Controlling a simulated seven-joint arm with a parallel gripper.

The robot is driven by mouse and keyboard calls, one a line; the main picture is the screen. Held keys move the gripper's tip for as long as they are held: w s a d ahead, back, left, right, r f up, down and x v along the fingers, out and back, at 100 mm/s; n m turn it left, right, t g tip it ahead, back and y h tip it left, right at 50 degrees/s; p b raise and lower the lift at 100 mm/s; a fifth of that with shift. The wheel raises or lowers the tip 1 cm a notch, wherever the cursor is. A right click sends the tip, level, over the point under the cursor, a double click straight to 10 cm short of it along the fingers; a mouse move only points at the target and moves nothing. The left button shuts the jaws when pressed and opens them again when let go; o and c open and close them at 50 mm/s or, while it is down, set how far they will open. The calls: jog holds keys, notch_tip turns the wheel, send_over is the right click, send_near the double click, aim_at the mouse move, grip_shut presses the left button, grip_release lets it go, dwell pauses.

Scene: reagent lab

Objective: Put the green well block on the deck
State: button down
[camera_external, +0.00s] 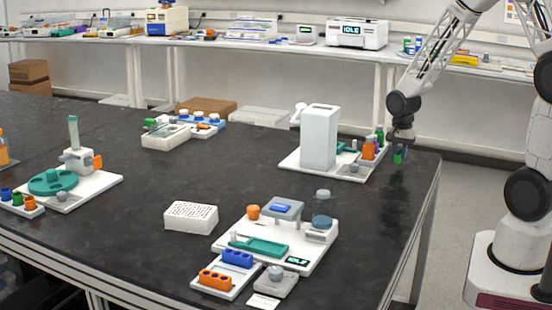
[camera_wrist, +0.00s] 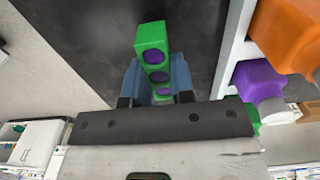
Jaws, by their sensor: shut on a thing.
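The green well block (camera_wrist: 150,38) has a row of purple wells and sits between the two blue fingertips of my gripper (camera_wrist: 157,85), which is shut on it. In the external view my gripper (camera_external: 400,139) is at the right end of the black bench, with the green block (camera_external: 398,157) below it. I cannot tell whether the block touches the bench. At the front stands a white instrument deck (camera_external: 222,248) with a teal tray (camera_external: 262,246). A blue well block (camera_external: 237,258) and an orange well block (camera_external: 215,279) sit on a white plate before it.
Left of my gripper is a white station with a tall white box (camera_external: 319,137) and an orange bottle (camera_external: 368,148). A purple bottle (camera_wrist: 258,80) is close by in the wrist view. A white tip rack (camera_external: 191,218) stands mid-bench.

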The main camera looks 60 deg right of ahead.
aim_at(400, 152)
jog(key=shift+f, duration=1.2)
jog(key=shift+f, duration=0.1)
jog(key=c, duration=1)
grip_release()
jog(key=shift+r, duration=6.2)
